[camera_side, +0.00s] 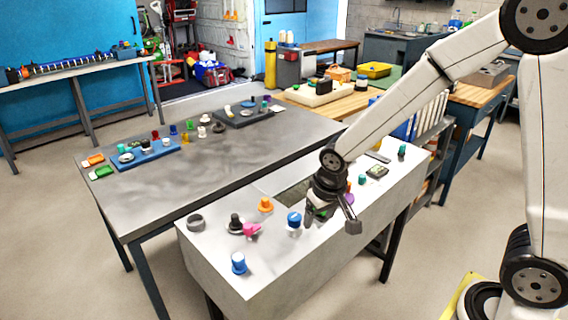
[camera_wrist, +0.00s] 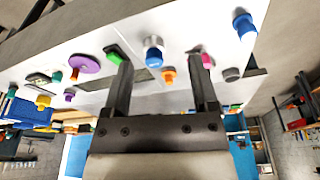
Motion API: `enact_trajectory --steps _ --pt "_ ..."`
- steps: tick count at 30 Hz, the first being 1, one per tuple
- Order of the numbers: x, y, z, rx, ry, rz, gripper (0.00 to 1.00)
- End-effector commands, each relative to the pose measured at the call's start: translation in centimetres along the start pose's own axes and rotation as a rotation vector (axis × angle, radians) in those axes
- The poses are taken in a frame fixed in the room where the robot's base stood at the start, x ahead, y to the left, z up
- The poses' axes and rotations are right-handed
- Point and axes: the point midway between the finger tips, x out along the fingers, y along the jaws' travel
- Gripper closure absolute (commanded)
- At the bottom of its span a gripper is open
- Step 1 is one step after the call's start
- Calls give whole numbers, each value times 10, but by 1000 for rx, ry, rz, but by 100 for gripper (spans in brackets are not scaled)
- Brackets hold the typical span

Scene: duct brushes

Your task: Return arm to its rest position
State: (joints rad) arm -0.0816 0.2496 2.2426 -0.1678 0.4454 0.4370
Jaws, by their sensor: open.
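My gripper (camera_side: 331,218) hangs low over the white duct-like bench (camera_side: 215,270), its fingers spread. In the wrist view my gripper (camera_wrist: 162,75) is open, and no object is held between the fingers. A blue-topped brush (camera_side: 294,219) stands just left of the fingers; in the wrist view it appears beyond the gap between them (camera_wrist: 153,52). A pink piece (camera_side: 250,230), a black brush (camera_side: 235,224), an orange piece (camera_side: 265,204) and a blue cylinder (camera_side: 238,263) stand farther left. A purple disc (camera_wrist: 84,64) and a green piece (camera_wrist: 115,56) show in the wrist view. My arm partly hides the bench's right part.
A dark grey ring (camera_side: 195,222) sits near the bench's left end. Teal and dark pieces (camera_side: 377,171) lie at its right end. Behind is a grey metal table (camera_side: 220,175) with blue and dark trays of small parts. The air above the bench's left part looks clear.

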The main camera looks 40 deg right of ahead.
Motion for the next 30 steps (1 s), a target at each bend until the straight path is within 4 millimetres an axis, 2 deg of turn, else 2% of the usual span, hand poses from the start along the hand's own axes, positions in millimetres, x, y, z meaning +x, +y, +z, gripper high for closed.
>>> enact_trajectory --steps 6,12,17,30 --pt "-16 24 50 -119 4 -38 24" --pt "-20 35 78 -187 10 -54 24" --pt "-21 37 84 -205 12 -57 24" --pt "-21 37 83 -205 11 -56 24"
